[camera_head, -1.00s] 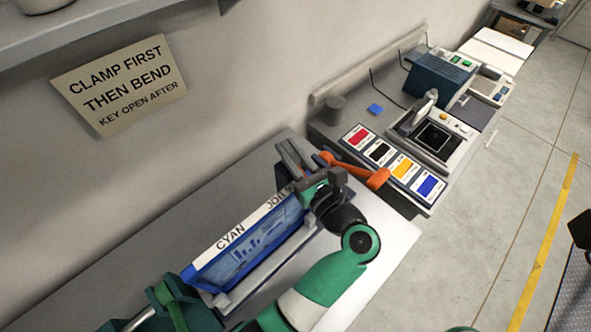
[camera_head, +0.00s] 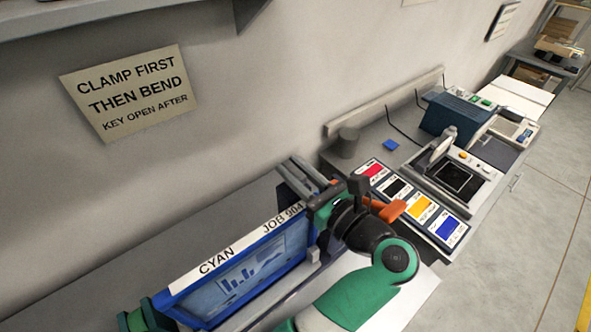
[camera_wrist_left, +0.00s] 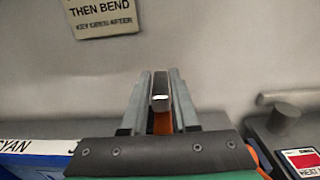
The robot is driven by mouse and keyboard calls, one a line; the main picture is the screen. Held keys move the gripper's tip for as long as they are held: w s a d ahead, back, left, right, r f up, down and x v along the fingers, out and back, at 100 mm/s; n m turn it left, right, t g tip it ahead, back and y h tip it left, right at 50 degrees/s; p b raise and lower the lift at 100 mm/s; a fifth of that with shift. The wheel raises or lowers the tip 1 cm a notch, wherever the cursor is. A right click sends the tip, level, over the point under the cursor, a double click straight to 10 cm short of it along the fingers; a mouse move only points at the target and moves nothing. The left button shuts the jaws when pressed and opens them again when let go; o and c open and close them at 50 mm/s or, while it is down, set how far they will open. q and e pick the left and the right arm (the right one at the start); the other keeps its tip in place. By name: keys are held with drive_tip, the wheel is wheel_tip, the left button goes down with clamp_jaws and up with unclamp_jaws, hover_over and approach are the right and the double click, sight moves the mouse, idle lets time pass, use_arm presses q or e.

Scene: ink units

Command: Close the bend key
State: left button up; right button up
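A blue-framed panel (camera_head: 245,275) labelled CYAN and JOB stands in the fixture on the bench. My right gripper is not in view.
A sign (camera_head: 130,92) on the wall reads clamp first, then bend, key open after. Beyond the lever is a second bench with coloured cards (camera_head: 420,207), a dark device (camera_head: 455,180) and a grey cylinder (camera_head: 347,142). A shelf (camera_head: 110,18) overhangs at upper left.

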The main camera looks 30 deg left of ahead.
use_arm(q)
drive_tip(key=o, duration=0.3)
drive_tip(key=b+v, duration=0.1)
drive_tip(key=v, duration=1)
drive_tip(key=shift+s+d+b, duration=0.15)
drive_tip(key=shift+d+b, duration=0.1)
drive_tip(key=shift+b, duration=0.15)
